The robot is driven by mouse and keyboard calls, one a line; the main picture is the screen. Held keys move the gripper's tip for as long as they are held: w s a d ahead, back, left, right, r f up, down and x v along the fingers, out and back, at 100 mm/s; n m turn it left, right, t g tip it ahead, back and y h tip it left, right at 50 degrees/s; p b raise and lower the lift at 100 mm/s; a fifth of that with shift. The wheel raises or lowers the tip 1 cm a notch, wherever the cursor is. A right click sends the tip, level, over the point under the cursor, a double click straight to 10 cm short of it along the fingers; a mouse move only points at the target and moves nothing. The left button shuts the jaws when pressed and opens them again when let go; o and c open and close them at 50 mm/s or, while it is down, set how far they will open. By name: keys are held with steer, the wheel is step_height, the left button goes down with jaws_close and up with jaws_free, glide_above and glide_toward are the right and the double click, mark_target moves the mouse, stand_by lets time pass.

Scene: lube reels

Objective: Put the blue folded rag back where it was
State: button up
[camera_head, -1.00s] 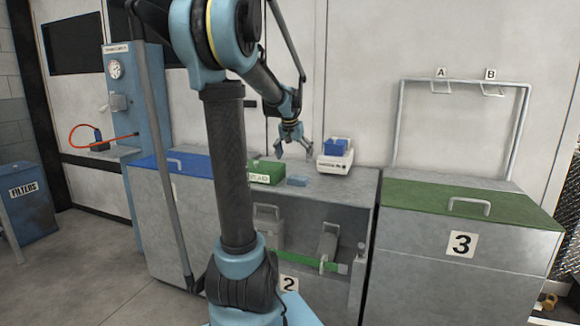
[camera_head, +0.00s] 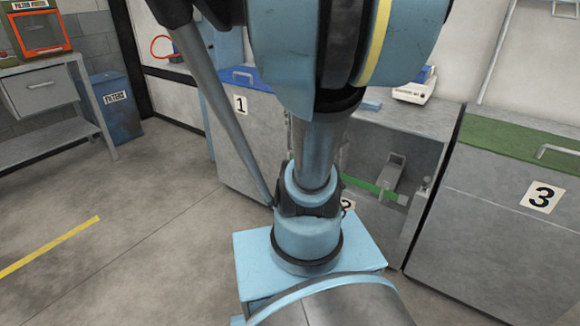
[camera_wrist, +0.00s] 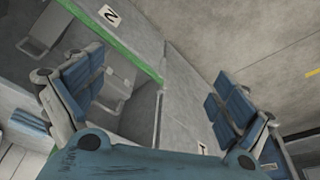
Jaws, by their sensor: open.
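A blue ribbed folded piece, likely the same rag (camera_wrist: 28,122), shows at the left edge of the wrist view, outside the jaws. My gripper (camera_wrist: 158,100) is open, with its two blue padded fingers wide apart and nothing between them. Past the fingers are the cabinet front and the floor. In the head view my arm hides the gripper.
Cabinet 2's open front holds grey containers and a green strip (camera_head: 376,188). Cabinet 3 (camera_head: 500,215) stands right. A blue filters bin (camera_head: 112,110) and metal bench (camera_head: 40,98) stand left. The left floor is clear.

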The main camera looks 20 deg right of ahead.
steer(key=s+a+f+n, duration=0.2)
steer(key=s+a+f, duration=0.3)
steer(key=s+f, duration=0.2)
steer(key=shift+s+a+n+y, duration=0.3)
steer(key=shift+s+a+y, duration=0.1)
steer(key=shift+s, duration=0.1)
steer(key=shift+o, duration=0.4)
steer(key=a, duration=0.1)
steer(key=s+f, duration=0.1)
steer(key=a, duration=0.1)
steer(key=shift+s+a+f+n+g, duration=0.25)
steer(key=shift+a+f+n+g, duration=0.05)
steer(key=w+d+r+m+h, duration=0.1)
steer(key=w+d+r+m, duration=0.5)
steer(key=w+d+r, duration=0.95)
steer(key=w+d+r+m+h, duration=0.1)
steer(key=w+d+r, duration=0.2)
steer(key=d, duration=0.4)
steer(key=w+d+r+m, duration=0.2)
steer(key=d, duration=0.5)
steer(key=w+d+r+m+h, duration=0.1)
steer(key=w+d+r, duration=0.2)
steer(key=d, duration=0.3)
steer(key=x, duration=1.1)
steer(key=w+x, duration=0.1)
steer(key=x, duration=0.5)
steer(key=shift+d, duration=0.3)
steer(key=c, duration=1.2)
steer(key=shift+c, duration=0.2)
